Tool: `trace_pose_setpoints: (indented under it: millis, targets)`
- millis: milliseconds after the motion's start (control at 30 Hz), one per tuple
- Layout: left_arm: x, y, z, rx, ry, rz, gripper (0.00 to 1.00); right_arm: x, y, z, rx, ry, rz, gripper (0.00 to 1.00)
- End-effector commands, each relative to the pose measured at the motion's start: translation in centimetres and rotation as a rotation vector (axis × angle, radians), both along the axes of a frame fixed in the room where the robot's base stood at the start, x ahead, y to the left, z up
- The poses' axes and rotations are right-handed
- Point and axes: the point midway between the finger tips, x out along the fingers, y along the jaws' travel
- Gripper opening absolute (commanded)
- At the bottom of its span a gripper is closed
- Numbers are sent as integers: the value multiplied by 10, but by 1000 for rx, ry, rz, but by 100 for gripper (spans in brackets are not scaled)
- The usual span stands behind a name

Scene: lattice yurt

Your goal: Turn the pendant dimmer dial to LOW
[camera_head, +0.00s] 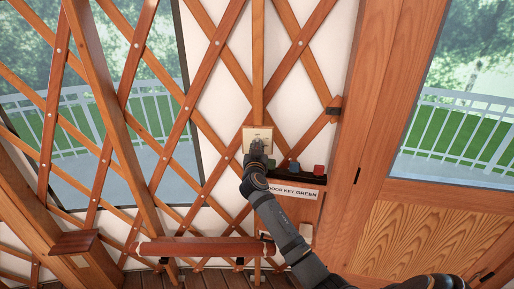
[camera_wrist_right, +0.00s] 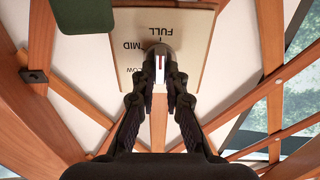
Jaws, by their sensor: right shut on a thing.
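The dimmer's pale plate (camera_head: 249,133) is on the lattice wall, at the middle of the head view. In the right wrist view the plate (camera_wrist_right: 190,75) carries the words FULL, MID and LOW. The dial (camera_wrist_right: 160,50) is a grey knob with a narrow white and red mark on its near side. My right gripper (camera_head: 257,151) reaches up to the plate; in the wrist view the gripper (camera_wrist_right: 160,88) has its two fingers closed on the knob from both sides. The fingers partly hide the knob, and I cannot tell which word it is set to. My left gripper is not in view.
Right of the plate, a dark shelf (camera_head: 305,179) carries small green, blue (camera_head: 294,167) and red (camera_head: 319,171) things, close to my right arm. A sign reading DOOR KEY GREEN (camera_head: 293,192) is below. A wooden door (camera_head: 420,235) stands at the right; a padded rail (camera_head: 200,247) is low down.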

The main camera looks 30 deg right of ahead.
Motion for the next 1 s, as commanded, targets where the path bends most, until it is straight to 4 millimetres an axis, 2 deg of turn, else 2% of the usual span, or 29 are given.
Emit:
trace_pose_setpoints:
  millis: [367,1000]
  targets:
    - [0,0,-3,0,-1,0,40,0,1,-1,-97,71,0,0]
    - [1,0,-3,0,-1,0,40,2,4,-1,-570,417,1,0]
